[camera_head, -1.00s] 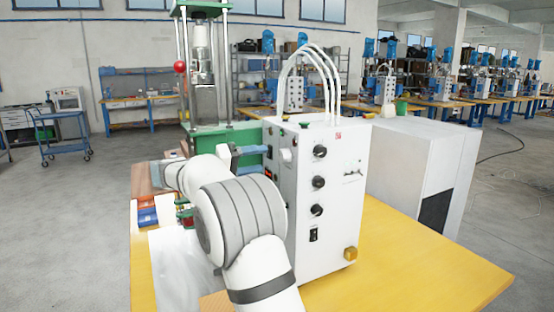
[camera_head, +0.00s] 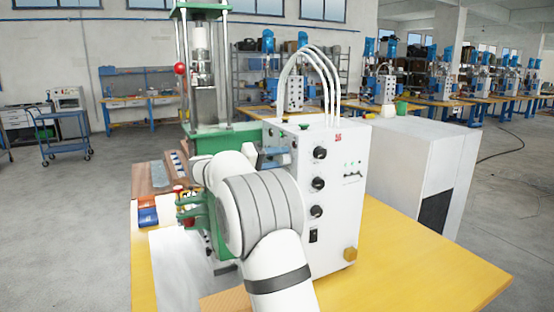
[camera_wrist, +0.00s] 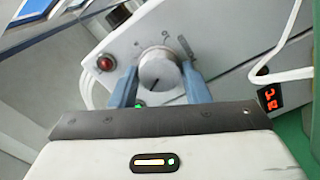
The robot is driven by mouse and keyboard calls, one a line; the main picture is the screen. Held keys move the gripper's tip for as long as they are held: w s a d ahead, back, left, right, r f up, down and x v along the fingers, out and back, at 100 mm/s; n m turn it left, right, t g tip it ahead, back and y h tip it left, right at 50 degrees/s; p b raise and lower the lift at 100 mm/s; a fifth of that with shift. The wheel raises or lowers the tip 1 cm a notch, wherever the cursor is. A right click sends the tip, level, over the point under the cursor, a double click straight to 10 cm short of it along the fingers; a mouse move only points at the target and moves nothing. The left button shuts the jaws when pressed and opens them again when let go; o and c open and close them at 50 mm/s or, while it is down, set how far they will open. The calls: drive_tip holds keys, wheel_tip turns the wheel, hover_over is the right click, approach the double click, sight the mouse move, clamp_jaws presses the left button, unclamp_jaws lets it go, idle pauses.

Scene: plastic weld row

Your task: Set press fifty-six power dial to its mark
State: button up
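A round grey dial (camera_wrist: 160,72) sits on a white panel in the wrist view. A dark pointer line on its face points to the picture's lower left. Printed scale marks lie above it and to its upper right. The two blue fingers of my gripper (camera_wrist: 160,85) stand apart, one on each side of the dial, very close to its edges. I cannot tell whether they touch it. In the head view my gripper (camera_head: 268,156) is at the left side of the white control box (camera_head: 335,225); my arm hides most of that side.
The wrist view shows a red lamp (camera_wrist: 106,62), a red digital display (camera_wrist: 270,97) and a white cable (camera_wrist: 285,45) near the dial. The box front carries black knobs (camera_head: 318,184). A green press (camera_head: 212,135) stands behind. The yellow table (camera_head: 420,270) is clear at front right.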

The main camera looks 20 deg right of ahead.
drive_tip(key=c, duration=0.5)
drive_tip(key=shift+c, duration=0.2)
drive_tip(key=shift+n, duration=0.3)
drive_tip(key=n+p, duration=0.3)
drive_tip(key=n, duration=0.1)
drive_tip(key=shift+n, duration=0.4)
drive_tip(key=n+p, duration=0.4)
drive_tip(key=shift+n, duration=0.3)
drive_tip(key=n+p, duration=0.3)
drive_tip(key=shift+n, duration=0.3)
drive_tip(key=n+p, duration=0.3)
drive_tip(key=p, duration=0.1)
drive_tip(key=shift+n, duration=0.3)
drive_tip(key=shift+s+f+n+p, duration=0.1)
drive_tip(key=shift+f+n+p, duration=0.1)
drive_tip(key=shift+n+p, duration=1.85)
drive_tip(key=shift+n, duration=0.25)
